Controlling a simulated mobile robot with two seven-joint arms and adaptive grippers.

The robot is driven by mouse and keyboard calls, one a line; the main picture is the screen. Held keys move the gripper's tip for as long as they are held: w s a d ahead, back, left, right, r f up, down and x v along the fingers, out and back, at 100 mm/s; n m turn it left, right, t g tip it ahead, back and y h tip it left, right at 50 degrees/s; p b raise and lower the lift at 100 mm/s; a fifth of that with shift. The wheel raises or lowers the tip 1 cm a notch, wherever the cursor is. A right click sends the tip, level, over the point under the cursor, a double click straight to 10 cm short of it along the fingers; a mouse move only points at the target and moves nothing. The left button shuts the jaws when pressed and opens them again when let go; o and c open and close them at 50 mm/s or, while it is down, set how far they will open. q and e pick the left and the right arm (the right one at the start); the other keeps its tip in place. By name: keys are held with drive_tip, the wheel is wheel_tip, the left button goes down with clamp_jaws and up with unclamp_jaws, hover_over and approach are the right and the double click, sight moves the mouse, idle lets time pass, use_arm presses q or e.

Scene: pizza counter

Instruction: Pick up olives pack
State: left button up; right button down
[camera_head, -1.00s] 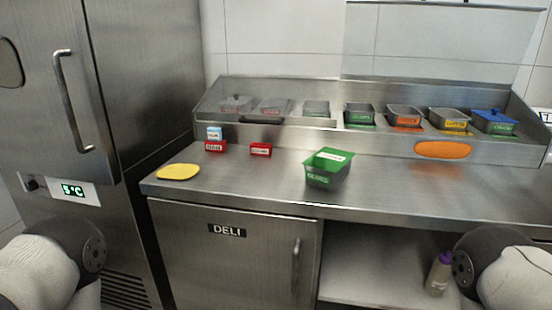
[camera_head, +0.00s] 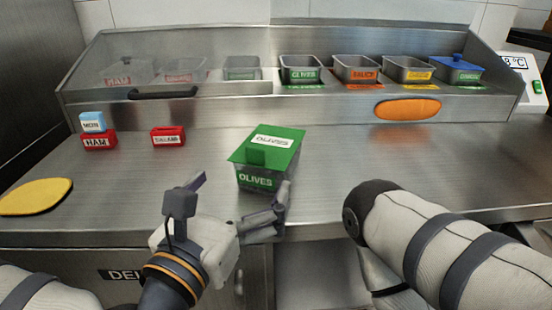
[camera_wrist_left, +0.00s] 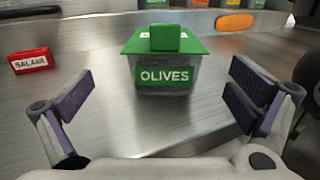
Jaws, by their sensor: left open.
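The olives pack (camera_head: 257,181) is a see-through dark tub with a green lid and "OLIVES" labels. It stands upright on the steel counter near its front edge. My left gripper (camera_head: 243,183) is open in front of the pack, and its right finger overlaps the pack's lower right corner in the head view. In the left wrist view the olives pack (camera_wrist_left: 166,76) is centred ahead, beyond and between the spread fingers of the left gripper (camera_wrist_left: 160,88). Nothing is held. Whether a finger touches the pack I cannot tell. My right arm is at the right, its gripper hidden.
A red ham pack (camera_head: 99,142) with a light-blue pack (camera_head: 92,122) on top and a red salami pack (camera_head: 168,136) stand left. Counter right of the olives is clear.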

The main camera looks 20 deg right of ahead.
sight(267, 148)
use_arm(q)
drive_tip(key=x, duration=1)
drive_tip(key=shift+s+d+r+p, duration=0.1)
drive_tip(key=shift+s+d+p, duration=0.1)
drive_tip(key=shift+p, duration=0.1)
drive_tip(key=c, duration=1.4)
drive_tip(key=shift+r, duration=0.1)
